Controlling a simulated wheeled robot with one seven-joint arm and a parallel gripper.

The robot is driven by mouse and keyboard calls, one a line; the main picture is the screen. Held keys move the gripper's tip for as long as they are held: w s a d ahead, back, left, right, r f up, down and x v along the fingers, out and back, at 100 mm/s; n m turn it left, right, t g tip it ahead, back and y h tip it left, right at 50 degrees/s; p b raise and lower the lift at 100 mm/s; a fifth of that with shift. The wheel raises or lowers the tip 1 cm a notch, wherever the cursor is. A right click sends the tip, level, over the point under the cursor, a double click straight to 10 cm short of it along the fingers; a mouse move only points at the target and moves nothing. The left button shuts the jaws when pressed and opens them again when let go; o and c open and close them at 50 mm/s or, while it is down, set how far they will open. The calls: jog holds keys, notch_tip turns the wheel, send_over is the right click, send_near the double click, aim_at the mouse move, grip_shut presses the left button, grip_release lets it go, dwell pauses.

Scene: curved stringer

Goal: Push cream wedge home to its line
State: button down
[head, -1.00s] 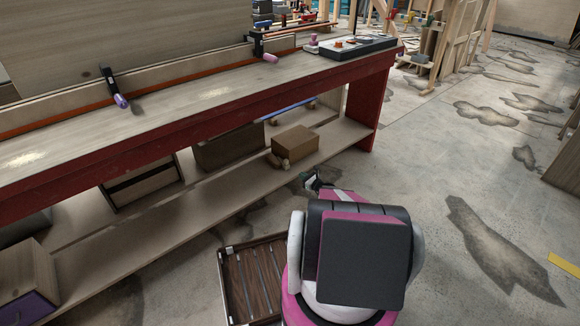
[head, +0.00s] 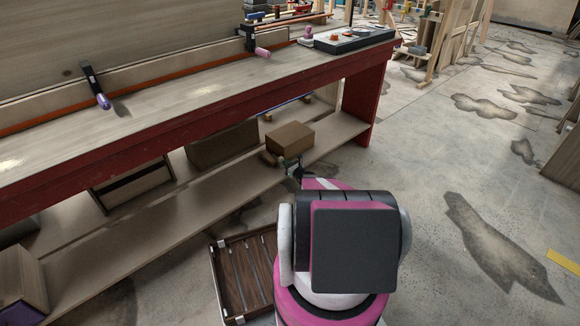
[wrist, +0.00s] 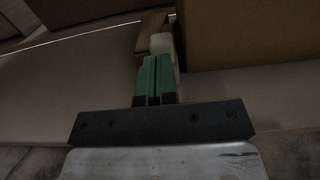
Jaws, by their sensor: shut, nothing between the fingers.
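My gripper (wrist: 155,62) is shut, with its green fingers side by side and nothing between them. In the head view my gripper (head: 291,164) is small, low at the edge of the bench's bottom shelf, in front of a cardboard box. A cream piece (wrist: 162,43), which looks like the wedge, stands just beyond the fingertips in the wrist view. The fingers cover its lower part, and I cannot tell whether they touch it. A brown block (wrist: 152,22) lies behind it. No line for the wedge can be made out.
The brown box (head: 289,139) stands on the bottom shelf (head: 180,217), close to the right of the fingers in the wrist view (wrist: 250,35). The red-edged bench (head: 200,132) overhangs the shelf. A slatted crate (head: 243,275) sits at my base's left. Floor at right is open.

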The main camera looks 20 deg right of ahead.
jog(key=shift+w+a, duration=0.2)
jog(key=shift+w, duration=0.4)
jog(key=x, duration=0.3)
jog(key=d+x, duration=0.1)
jog(key=x, duration=0.1)
jog(key=shift+w+a, duration=0.1)
jog(key=shift+w, duration=0.45)
